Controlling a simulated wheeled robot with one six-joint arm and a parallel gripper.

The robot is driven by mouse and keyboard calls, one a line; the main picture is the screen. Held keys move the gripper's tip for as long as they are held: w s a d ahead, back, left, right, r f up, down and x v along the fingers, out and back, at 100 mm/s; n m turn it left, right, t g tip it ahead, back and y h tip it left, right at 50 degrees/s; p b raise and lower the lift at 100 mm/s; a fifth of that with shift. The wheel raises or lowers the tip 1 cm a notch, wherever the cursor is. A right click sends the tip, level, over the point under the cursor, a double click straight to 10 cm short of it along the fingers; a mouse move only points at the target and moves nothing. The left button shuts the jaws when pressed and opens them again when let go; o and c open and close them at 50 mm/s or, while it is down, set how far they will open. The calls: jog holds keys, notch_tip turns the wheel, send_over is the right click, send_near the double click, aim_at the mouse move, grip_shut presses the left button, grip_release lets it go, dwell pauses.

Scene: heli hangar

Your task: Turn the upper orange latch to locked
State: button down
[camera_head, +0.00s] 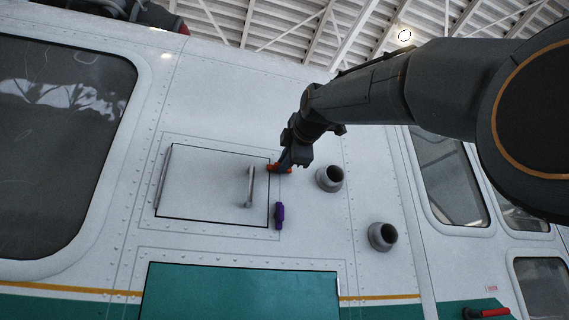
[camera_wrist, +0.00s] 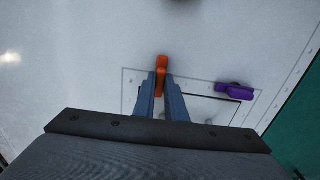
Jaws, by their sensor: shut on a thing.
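The upper orange latch (camera_head: 273,168) sits at the upper right edge of a closed rectangular panel (camera_head: 210,190) on the helicopter's white side. In the head view it lies roughly level, partly hidden by my gripper (camera_head: 285,165). In the wrist view the orange latch (camera_wrist: 161,72) stands between the two fingers of my gripper (camera_wrist: 162,80), which are shut on it. A purple latch (camera_head: 279,215) lies below it on the same panel edge, upright in the head view. The purple latch also shows to the right in the wrist view (camera_wrist: 234,91), apart from my fingers.
A grey handle (camera_head: 250,187) stands out from the panel near its right edge. Two round grey pipe stubs (camera_head: 330,178) (camera_head: 382,236) jut out to the right. A red handle (camera_head: 488,313) is at the lower right. A large dark window (camera_head: 60,140) is at left.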

jog(key=c, duration=1.8)
grip_release()
jog(key=b+v, duration=0.3)
jog(key=v, duration=0.4)
jog(key=shift+s+b, duration=0.3)
jog(key=shift+s, duration=0.1)
jog(key=shift+d, duration=0.1)
